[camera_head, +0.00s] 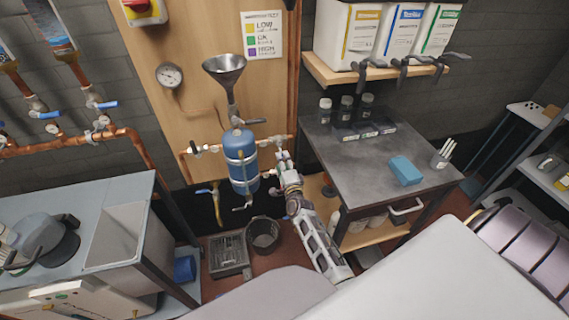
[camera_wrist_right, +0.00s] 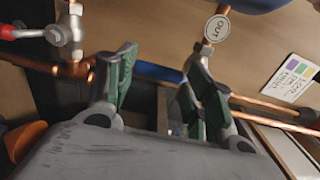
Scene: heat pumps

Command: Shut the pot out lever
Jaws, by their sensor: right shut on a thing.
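The blue pot (camera_head: 241,160) stands upright against the wooden panel under a metal funnel (camera_head: 225,72). A round OUT tag (camera_wrist_right: 216,28) hangs by its pipework in the right wrist view. A blue lever (camera_wrist_right: 157,72) spans the space between the green-padded fingers of my right gripper (camera_wrist_right: 160,88). The gripper is shut on this lever, and the fingers hide its ends. In the head view my right gripper (camera_head: 284,163) is at the lower right of the pot, and the lever is hidden there. My left gripper is in neither view.
Copper pipes (camera_wrist_right: 265,108) run close beside the right gripper. A red-handled valve (camera_wrist_right: 60,35) is at the wrist view's upper left. A dark workbench (camera_head: 350,150) stands right of the pot. A bucket (camera_head: 264,235) and a crate (camera_head: 229,254) are on the floor below.

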